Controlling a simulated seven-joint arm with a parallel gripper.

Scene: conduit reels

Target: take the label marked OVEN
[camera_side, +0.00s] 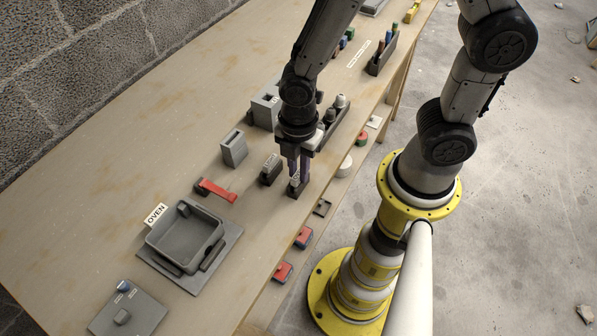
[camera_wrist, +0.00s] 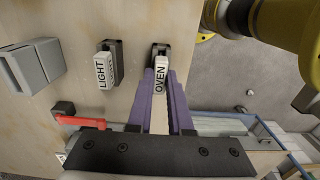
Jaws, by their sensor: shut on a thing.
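The white label marked OVEN (camera_wrist: 160,76) stands upright between the purple fingers of my gripper (camera_wrist: 161,84) in the wrist view. The fingers are shut on its two sides. A small dark holder (camera_wrist: 162,48) is right behind the label; whether the label still sits in it I cannot tell. In the side view my gripper (camera_side: 298,176) points down over that dark holder (camera_side: 295,189), near the table's front edge. The label itself is mostly hidden by the fingers there.
A LIGHT label (camera_wrist: 101,72) stands in its dark holder to the left. A grey block (camera_wrist: 38,65) and red-handled piece (camera_side: 216,190) are near. A grey tray (camera_side: 184,238) has an OVEN sign (camera_side: 156,214) behind it. A dark rack (camera_side: 335,126) stands behind my gripper. The table's left back is clear.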

